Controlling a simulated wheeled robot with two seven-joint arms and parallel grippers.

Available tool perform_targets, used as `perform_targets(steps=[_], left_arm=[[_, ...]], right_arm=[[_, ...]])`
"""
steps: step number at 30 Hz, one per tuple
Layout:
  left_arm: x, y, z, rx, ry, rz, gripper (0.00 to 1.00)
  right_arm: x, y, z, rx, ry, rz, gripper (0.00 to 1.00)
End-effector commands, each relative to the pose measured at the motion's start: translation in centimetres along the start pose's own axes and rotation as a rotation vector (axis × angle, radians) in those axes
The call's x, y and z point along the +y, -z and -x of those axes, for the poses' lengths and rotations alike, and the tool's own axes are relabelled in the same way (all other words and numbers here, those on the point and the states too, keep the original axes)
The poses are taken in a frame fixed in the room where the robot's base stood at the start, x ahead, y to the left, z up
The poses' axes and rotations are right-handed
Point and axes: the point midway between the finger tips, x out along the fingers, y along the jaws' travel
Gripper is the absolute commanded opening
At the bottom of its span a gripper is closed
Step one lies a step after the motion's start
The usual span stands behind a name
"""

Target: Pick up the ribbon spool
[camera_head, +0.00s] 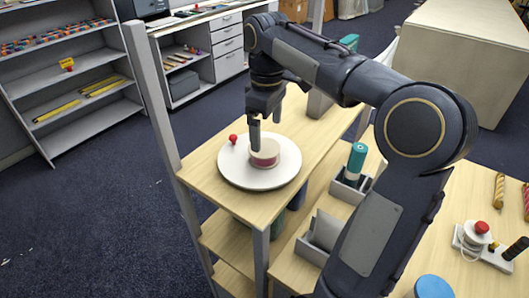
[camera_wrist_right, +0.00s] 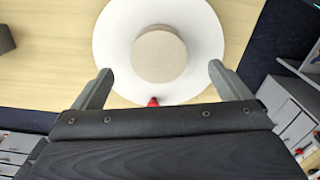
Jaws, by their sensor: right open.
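The ribbon spool (camera_head: 264,157), a short round thing with a pale top and a pinkish-red band, sits upright on a white round plate (camera_head: 286,173) on the wooden stand. In the right wrist view its pale round top (camera_wrist_right: 159,56) lies on the plate (camera_wrist_right: 112,43), ahead of and between the fingers. My right gripper (camera_head: 265,132) reaches down over the plate, close to the spool. In the right wrist view its fingers (camera_wrist_right: 160,74) are spread wide with nothing between the tips. My left gripper is not in view.
A small red knob (camera_head: 233,138) is at the plate's edge; it also shows in the right wrist view (camera_wrist_right: 153,102). Beside the stand are a teal-capped bottle (camera_head: 356,160) and a grey bin (camera_head: 318,235).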

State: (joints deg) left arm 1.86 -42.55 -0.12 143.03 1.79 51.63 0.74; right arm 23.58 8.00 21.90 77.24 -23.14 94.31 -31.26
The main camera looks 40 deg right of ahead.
Motion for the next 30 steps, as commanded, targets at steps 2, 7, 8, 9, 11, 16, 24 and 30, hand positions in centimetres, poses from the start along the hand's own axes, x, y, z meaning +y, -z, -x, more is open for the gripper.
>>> perform_targets(steps=[2, 7, 8, 9, 11, 16, 24, 30], left_arm=[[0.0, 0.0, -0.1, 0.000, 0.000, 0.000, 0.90], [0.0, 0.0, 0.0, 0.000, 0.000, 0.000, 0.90], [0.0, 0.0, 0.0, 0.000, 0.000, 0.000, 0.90], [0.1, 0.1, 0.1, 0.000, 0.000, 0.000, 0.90], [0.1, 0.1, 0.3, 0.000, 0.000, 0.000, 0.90], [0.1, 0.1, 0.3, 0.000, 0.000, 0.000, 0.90], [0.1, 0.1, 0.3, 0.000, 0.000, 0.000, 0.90], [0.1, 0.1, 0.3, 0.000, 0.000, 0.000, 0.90]], right_arm=[[0.1, 0.0, -0.9, -0.004, 0.002, 0.001, 0.97], [0.1, 0.2, -2.8, -0.003, 0.002, 0.000, 0.97], [0.1, 0.3, -3.1, -0.003, 0.002, 0.000, 0.97], [0.1, 0.4, -3.7, -0.004, 0.004, 0.001, 0.97], [0.2, 0.6, -4.7, -0.004, 0.004, 0.000, 0.97], [0.2, 0.7, -6.8, -0.001, 0.002, -0.001, 0.97], [0.2, 0.8, -7.3, 0.001, 0.001, 0.000, 0.97], [0.2, 0.8, -7.3, 0.001, 0.001, -0.001, 0.74]])
